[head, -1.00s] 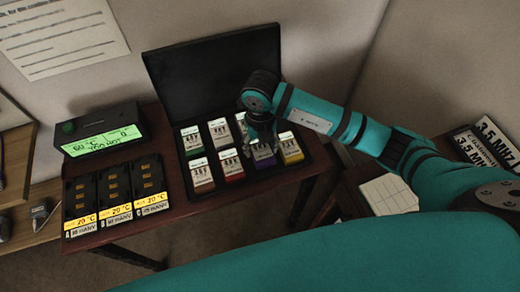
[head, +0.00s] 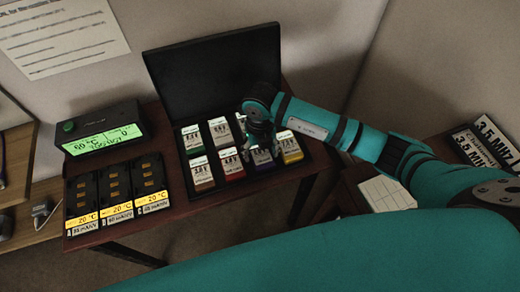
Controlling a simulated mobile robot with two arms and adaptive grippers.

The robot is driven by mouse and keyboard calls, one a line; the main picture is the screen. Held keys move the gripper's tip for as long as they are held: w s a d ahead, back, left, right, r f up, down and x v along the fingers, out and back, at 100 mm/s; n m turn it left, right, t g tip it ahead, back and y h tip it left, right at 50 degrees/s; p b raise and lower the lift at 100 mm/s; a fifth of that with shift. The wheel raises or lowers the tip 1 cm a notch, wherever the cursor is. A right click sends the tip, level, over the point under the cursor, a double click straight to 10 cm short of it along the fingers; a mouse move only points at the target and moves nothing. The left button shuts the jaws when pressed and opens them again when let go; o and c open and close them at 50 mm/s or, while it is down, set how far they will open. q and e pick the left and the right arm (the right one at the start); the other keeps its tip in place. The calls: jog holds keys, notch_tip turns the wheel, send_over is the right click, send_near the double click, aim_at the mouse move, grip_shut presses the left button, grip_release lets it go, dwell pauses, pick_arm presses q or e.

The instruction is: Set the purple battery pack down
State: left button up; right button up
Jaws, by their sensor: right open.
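The purple battery pack (head: 263,157) stands in the front row of the open black case (head: 211,195), between the red pack (head: 232,168) and the yellow pack (head: 291,151). My right gripper (head: 261,143) is right over the purple pack, with its fingers open around or just above the top. The gripper hides part of the pack's upper end and the slot behind it. I cannot tell if the fingers still touch the pack. My left gripper is not in view.
More packs, brown (head: 202,178), green (head: 193,139) and grey (head: 220,130), fill nearby slots. Left of the case are three black chargers (head: 116,185) and a device with a green screen (head: 103,140). The case lid (head: 212,75) stands up behind.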

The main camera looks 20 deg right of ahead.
aim_at(260, 152)
notch_tip(260, 152, up, 12)
jog(key=b, duration=0.1)
dwell(1.3)
